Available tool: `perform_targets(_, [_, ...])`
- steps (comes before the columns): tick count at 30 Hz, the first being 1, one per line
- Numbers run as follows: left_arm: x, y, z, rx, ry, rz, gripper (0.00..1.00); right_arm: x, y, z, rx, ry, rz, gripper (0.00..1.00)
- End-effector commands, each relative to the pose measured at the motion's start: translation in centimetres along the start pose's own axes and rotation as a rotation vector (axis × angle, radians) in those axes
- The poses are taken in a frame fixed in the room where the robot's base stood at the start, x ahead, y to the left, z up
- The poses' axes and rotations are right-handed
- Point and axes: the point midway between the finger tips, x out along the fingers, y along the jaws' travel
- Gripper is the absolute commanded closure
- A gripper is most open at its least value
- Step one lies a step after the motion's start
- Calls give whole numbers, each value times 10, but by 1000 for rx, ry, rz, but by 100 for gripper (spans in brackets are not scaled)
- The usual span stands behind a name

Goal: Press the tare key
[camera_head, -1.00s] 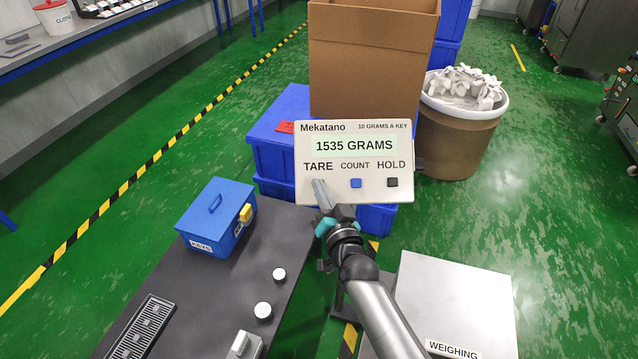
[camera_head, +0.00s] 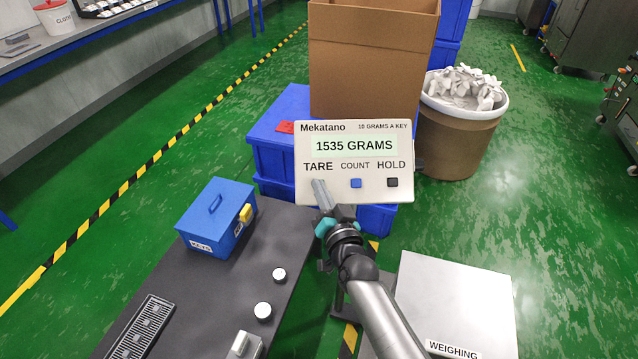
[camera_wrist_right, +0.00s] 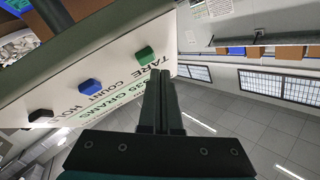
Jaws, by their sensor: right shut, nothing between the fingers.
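The weighing indicator (camera_head: 354,190) is a pale box that faces me and reads 1535 GRAMS. Its labels are TARE, COUNT and HOLD. The green tare key (camera_wrist_right: 145,56) shows in the right wrist view but is hidden behind my fingers in the head view. The blue count key (camera_head: 356,183) and the black hold key (camera_head: 392,182) are clear. My right gripper (camera_head: 318,183) is shut and empty, its tips in front of the panel under the TARE label. In the wrist view the tips (camera_wrist_right: 160,72) are close beside the green key; I cannot tell whether they touch. My left gripper is out of view.
A weighing platform (camera_head: 455,290) stands at the front right. A blue box (camera_head: 215,222) with a yellow latch sits on a dark bench (camera_head: 200,300) at left. Behind the indicator are a cardboard box (camera_head: 372,60), blue crates (camera_head: 275,150) and a drum (camera_head: 458,135) of white pieces.

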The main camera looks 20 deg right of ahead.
Motion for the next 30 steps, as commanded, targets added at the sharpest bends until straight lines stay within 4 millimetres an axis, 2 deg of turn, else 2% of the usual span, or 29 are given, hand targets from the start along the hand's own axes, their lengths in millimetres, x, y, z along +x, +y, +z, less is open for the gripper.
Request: perform_targets(30, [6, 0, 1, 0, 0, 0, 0, 6, 5, 4, 0, 0, 0, 100])
